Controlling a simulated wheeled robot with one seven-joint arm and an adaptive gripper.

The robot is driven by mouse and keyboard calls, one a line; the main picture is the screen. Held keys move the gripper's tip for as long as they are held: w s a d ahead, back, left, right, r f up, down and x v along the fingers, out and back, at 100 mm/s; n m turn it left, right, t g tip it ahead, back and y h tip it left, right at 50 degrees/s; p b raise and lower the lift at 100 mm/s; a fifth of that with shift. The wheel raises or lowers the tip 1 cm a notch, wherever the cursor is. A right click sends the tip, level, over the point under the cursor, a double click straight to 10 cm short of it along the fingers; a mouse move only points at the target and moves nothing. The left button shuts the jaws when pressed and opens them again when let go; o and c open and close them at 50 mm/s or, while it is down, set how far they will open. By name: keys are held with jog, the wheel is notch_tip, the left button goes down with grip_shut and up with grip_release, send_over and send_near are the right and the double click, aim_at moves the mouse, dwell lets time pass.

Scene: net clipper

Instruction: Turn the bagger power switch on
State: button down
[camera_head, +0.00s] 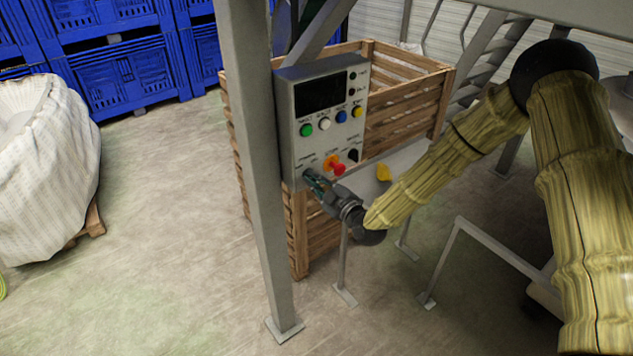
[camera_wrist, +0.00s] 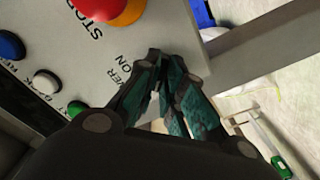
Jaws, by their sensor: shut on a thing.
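My gripper (camera_head: 309,177) is at the panel's lower left corner, left of the red stop button (camera_head: 338,169). In the wrist view the fingers (camera_wrist: 170,62) are closed together on the panel face beside printed text reading "ON" and part of "POWER". They are shut on the power switch, which the fingertips hide. Its on or off position cannot be told. The red stop button (camera_wrist: 122,8) is close by.
Green (camera_head: 306,130), white, blue and yellow buttons and a black knob (camera_head: 353,155) sit on the panel. A grey post (camera_head: 257,200) stands just left of the panel. A wooden crate (camera_head: 405,110) is behind it. Open floor (camera_head: 170,220) lies to the left.

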jog(key=shift+f+b, duration=0.15)
jog(key=shift+b, duration=0.2)
jog(key=shift+m+b, duration=8.35)
jog(key=shift+m, duration=0.65)
jog(key=c, duration=1.5)
grip_release()
jog(key=shift+c, duration=0.2)
